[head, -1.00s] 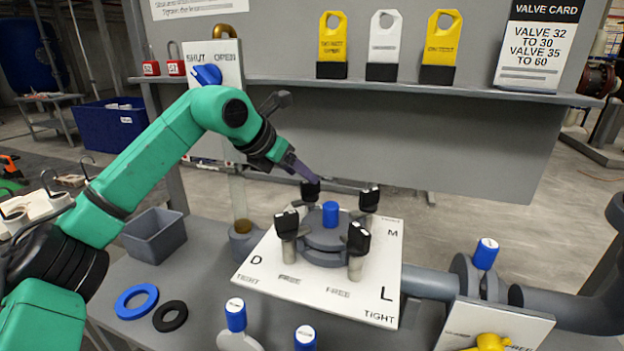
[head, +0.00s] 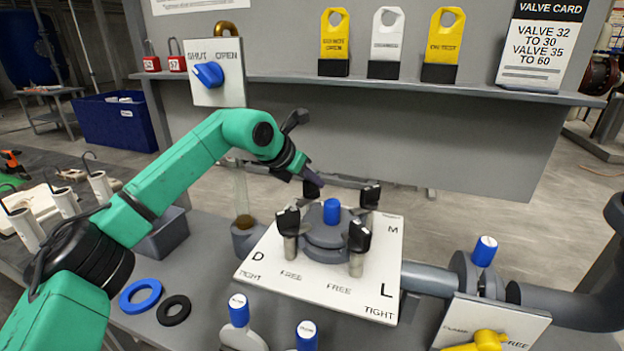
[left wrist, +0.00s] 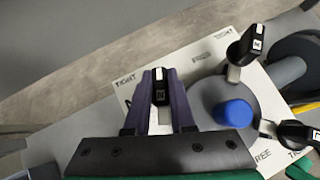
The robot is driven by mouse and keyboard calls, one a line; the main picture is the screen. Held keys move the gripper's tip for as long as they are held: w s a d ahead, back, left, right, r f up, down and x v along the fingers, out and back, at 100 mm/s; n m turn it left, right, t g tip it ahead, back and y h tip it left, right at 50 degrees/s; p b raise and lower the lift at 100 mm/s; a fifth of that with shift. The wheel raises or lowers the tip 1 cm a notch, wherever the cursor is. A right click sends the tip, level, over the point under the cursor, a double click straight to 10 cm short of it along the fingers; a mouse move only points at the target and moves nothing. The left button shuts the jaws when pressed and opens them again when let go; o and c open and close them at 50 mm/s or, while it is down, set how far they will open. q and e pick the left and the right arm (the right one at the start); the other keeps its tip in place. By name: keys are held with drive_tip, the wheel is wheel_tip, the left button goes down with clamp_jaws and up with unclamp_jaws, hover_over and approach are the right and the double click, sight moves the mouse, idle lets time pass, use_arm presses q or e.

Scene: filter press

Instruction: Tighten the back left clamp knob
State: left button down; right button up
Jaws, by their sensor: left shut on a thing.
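The back left clamp knob (head: 311,190) is black and stands at the back left of the round grey press cover (head: 328,240) with its blue centre cap (head: 331,211). My left gripper (head: 315,182) is at this knob from above. In the left wrist view the two purple fingers (left wrist: 160,92) are on either side of the black knob (left wrist: 159,86), shut on it. The other black knobs are front left (head: 288,220), front right (head: 359,236) and back right (head: 370,195). The fingers partly hide the gripped knob. My right gripper is not in view.
The white plate (head: 270,262) under the press bears TIGHT and FREE marks and letters. Blue-capped valves (head: 485,251) stand at right and in front. A grey bin (head: 165,235), blue ring (head: 140,296) and black ring (head: 173,310) lie at left. A shelf (head: 420,83) runs behind.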

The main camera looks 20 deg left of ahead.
use_arm(q)
drive_tip(key=shift+d+f+n+y, duration=0.1)
drive_tip(key=shift+f+n+y, duration=0.05)
drive_tip(key=shift+n+y, duration=0.2)
drive_tip(key=n+t+y+b, duration=0.1)
drive_tip(key=n+y+b, duration=0.1)
drive_tip(key=n, duration=0.1)
drive_tip(key=shift+d, duration=0.1)
drive_tip(key=shift+n+y+b, duration=0.55)
drive_tip(key=shift+n+y, duration=0.5)
drive_tip(key=shift+n, duration=0.2)
drive_tip(key=n+y, duration=0.2)
drive_tip(key=shift+n, duration=0.4)
drive_tip(key=shift+r+n+g+y, duration=0.2)
drive_tip(key=shift+n+g+y, duration=0.3)
drive_tip(key=shift+n+y, duration=0.3)
drive_tip(key=shift+r+n+g+y+p, duration=0.15)
drive_tip(key=shift+n+g+y+p, duration=0.45)
drive_tip(key=shift+n, duration=0.5)
drive_tip(key=n+g+y+p, duration=0.2)
drive_tip(key=n+p, duration=0.2)
drive_tip(key=p, duration=0.2)
drive_tip(key=shift+r+p, duration=0.1)
drive_tip(key=shift+p, duration=0.2)
drive_tip(key=shift+a+f+n+g+p, duration=0.2)
drive_tip(key=shift+f+n+g+p, duration=0.15)
drive_tip(key=shift+n+p, duration=0.4)
drive_tip(key=shift+y, duration=0.3)
